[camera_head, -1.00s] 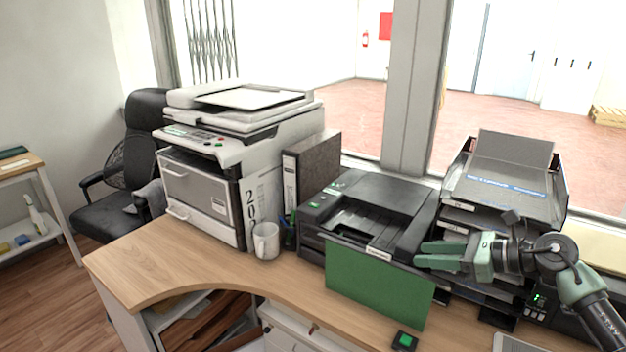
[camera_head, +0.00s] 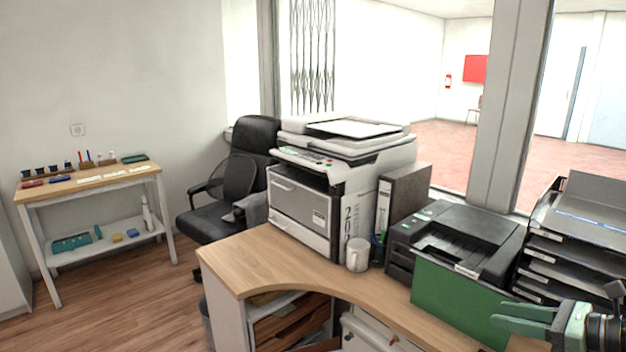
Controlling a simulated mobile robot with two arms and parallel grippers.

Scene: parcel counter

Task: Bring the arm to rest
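My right gripper (camera_head: 518,319) is at the lower right edge of the head view, in front of the black paper trays. Its two green fingers point left, with a gap between them and nothing in it. The fingertips are close to the right end of a green panel (camera_head: 455,302) in the picture; I cannot tell whether they touch it. Most of my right arm is out of the frame. My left gripper is not in view.
A wooden counter (camera_head: 262,262) holds a large copier (camera_head: 305,205), a binder (camera_head: 402,200), a white mug (camera_head: 357,255), a black printer (camera_head: 465,235) and stacked trays (camera_head: 545,262). An office chair (camera_head: 240,185) and a small side table (camera_head: 88,182) stand left. Floor between table and counter is open.

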